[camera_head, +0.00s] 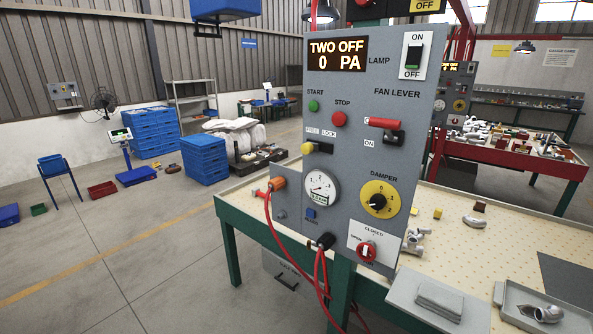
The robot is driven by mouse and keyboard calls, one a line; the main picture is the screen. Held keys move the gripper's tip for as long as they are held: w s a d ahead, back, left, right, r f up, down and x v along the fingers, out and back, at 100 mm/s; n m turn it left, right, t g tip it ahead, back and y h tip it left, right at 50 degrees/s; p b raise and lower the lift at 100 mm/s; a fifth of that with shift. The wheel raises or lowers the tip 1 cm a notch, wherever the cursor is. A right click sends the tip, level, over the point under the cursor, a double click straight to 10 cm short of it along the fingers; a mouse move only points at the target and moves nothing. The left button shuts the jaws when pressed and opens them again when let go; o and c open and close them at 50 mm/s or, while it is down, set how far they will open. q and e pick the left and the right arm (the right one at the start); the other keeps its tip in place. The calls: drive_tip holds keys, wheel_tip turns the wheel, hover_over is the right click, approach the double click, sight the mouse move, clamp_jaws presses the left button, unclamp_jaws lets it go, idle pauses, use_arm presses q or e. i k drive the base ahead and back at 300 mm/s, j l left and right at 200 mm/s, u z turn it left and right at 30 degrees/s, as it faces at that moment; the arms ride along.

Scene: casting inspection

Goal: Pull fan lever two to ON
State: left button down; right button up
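A grey control panel (345,85) stands at the table's edge, facing me. Its display (337,54) reads "TWO OFF" and "0 PA". The fan lever (384,123) is a red handle on a black mount (394,137), right of the red stop button (339,119), under the words "FAN LEVER". The red handle lies roughly level beside the upper label, which it mostly covers. The ON label (369,142) is below it, left of the mount. Neither of my grippers is in view.
Close to the lever are a yellow knob (307,148), a round gauge (321,188) and the yellow damper dial (379,201). A lamp switch (413,56) is above. Red cables (290,245) hang below. The table (470,240) at right holds trays and castings; open floor lies left.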

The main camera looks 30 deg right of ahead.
sight(388, 125)
drive_tip(key=k+z, duration=0.1)
drive_tip(key=z, duration=1.1)
